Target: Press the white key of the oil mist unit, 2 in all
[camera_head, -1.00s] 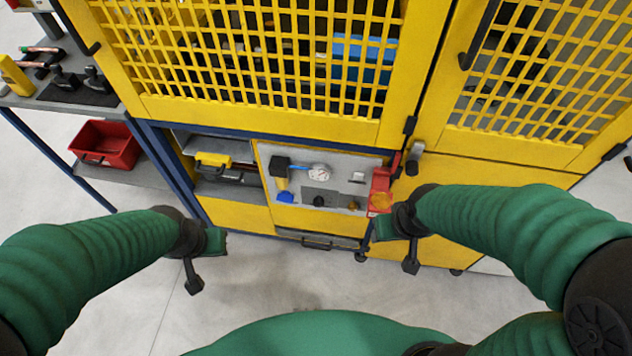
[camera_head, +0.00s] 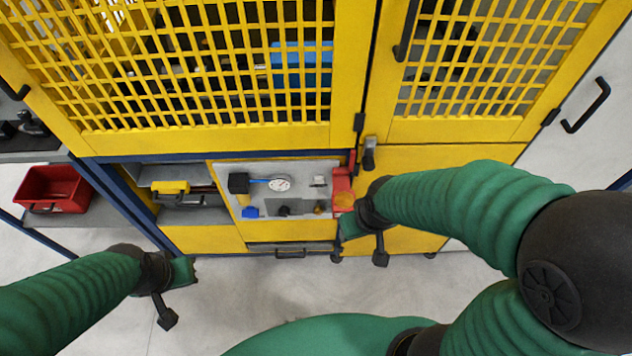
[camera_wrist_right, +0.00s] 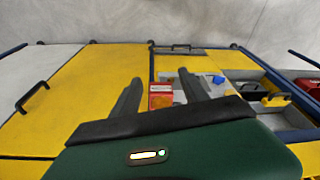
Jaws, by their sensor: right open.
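My right gripper (camera_head: 364,242) is open and empty, in front of the cabinet just right of and below the panel. In the right wrist view its spread fingers (camera_wrist_right: 160,95) have a red box (camera_wrist_right: 161,88) visible between them, with no contact seen. My left gripper (camera_head: 176,294) is open and empty, low at the left, away from the panel.
The red box (camera_head: 343,186) at the panel's right edge is close to my right gripper. Shelves with a yellow-and-black case (camera_head: 172,188) are left of the panel. A red bin (camera_head: 52,188) stands farther left. The floor in front is clear.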

